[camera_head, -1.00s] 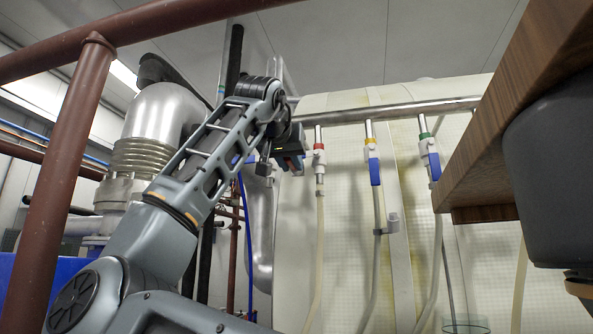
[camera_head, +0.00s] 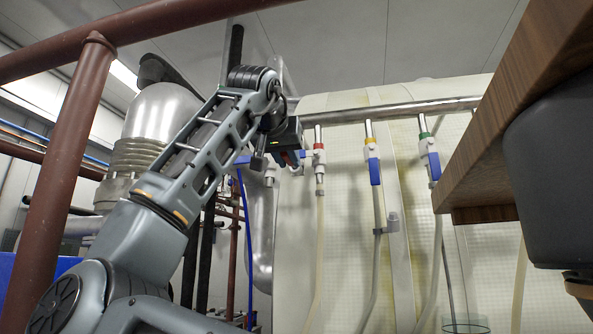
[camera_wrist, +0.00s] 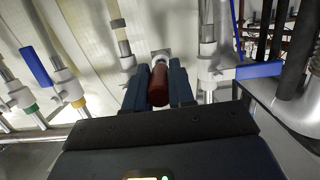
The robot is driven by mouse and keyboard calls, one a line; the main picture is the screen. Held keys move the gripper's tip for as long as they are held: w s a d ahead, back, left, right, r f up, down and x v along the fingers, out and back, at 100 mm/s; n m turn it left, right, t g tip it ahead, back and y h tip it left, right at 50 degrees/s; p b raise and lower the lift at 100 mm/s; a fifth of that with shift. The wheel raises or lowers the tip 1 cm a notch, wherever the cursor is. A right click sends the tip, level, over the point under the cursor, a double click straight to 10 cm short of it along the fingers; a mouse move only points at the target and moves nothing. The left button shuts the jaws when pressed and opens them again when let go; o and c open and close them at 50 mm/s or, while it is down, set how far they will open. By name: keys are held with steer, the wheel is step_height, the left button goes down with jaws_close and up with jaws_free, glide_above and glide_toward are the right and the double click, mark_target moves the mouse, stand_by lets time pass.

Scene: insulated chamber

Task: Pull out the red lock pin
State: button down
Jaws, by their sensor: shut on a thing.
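The red lock pin (camera_wrist: 158,86) is a dark red cylinder in the middle of the wrist view. My gripper (camera_wrist: 159,88) has one dark blue finger on each side of it and is shut on it. The pin's far end points at a pale grey fitting (camera_wrist: 161,55) on the cream wall. I cannot tell whether the pin is still seated in it. In the head view my gripper (camera_head: 291,158) is beside the upper pipe, left of the red-ringed valve (camera_head: 319,155). The pin is mostly hidden there.
Valves with yellow (camera_head: 372,150) and green (camera_head: 427,150) rings hang from a steel pipe (camera_head: 400,110) on the right. A blue lever (camera_wrist: 260,70) is close right of my gripper in the wrist view. A brown rail (camera_head: 60,180) and wooden shelf (camera_head: 500,130) flank the view.

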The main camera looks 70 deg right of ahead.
steer(key=shift+f+v, duration=0.15)
steer(key=shift+v, duration=0.6)
steer(key=shift+f+v, duration=0.15)
steer(key=shift+v, duration=0.65)
